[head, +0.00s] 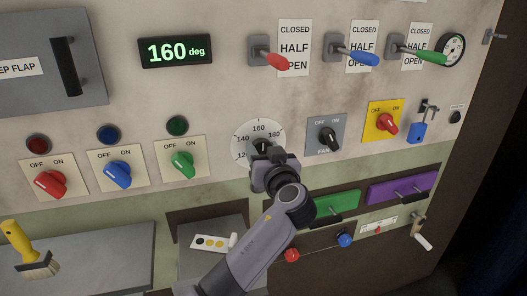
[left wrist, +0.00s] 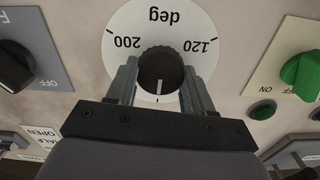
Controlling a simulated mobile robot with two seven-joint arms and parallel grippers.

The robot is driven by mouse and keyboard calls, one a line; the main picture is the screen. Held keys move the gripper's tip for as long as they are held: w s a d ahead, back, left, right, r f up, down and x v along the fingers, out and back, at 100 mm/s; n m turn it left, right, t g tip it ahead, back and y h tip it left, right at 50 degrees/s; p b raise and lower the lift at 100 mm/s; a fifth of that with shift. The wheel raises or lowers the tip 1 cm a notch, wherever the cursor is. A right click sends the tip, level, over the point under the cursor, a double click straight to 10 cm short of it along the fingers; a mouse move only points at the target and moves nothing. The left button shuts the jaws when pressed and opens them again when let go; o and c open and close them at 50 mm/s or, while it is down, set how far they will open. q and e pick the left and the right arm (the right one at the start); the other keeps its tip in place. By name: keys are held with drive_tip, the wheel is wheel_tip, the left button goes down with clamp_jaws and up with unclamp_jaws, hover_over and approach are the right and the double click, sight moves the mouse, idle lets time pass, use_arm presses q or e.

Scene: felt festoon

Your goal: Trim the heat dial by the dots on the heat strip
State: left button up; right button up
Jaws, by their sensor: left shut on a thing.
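The heat dial is a black knob (left wrist: 160,66) on a round white scale plate (head: 240,136) marked in deg. My left gripper (head: 262,156) is at the dial, with its fingers on both sides of the knob, shut on it. The left wrist view shows the fingers (left wrist: 160,85) and the knob's white line pointing toward the bottom of that picture. The green display (head: 175,50) reads 160 deg. The heat strip (head: 208,243) is a pale card with a few yellow to dark dots, lying on a grey surface at the lower middle. My right gripper is not in view.
Red (head: 49,184), blue (head: 117,174) and green (head: 182,165) switches sit left of the dial. A black fan switch (head: 327,140) and a red switch on yellow (head: 386,123) sit right. Three levers are above. A yellow-handled brush (head: 22,245) is lower left.

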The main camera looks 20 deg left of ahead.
use_arm(q)
drive_tip(key=m, duration=0.2)
drive_tip(key=shift+m, duration=0.3)
drive_tip(key=m, duration=0.2)
drive_tip(key=shift+w+r+m, duration=0.1)
drive_tip(key=shift+m, duration=0.2)
drive_tip(key=m+p, duration=0.1)
drive_tip(key=m, duration=0.5)
drive_tip(key=shift+d+p, duration=0.1)
drive_tip(key=shift+p, duration=0.3)
drive_tip(key=o, duration=1)
drive_tip(key=shift+o, duration=0.2)
drive_tip(key=shift+f, duration=0.2)
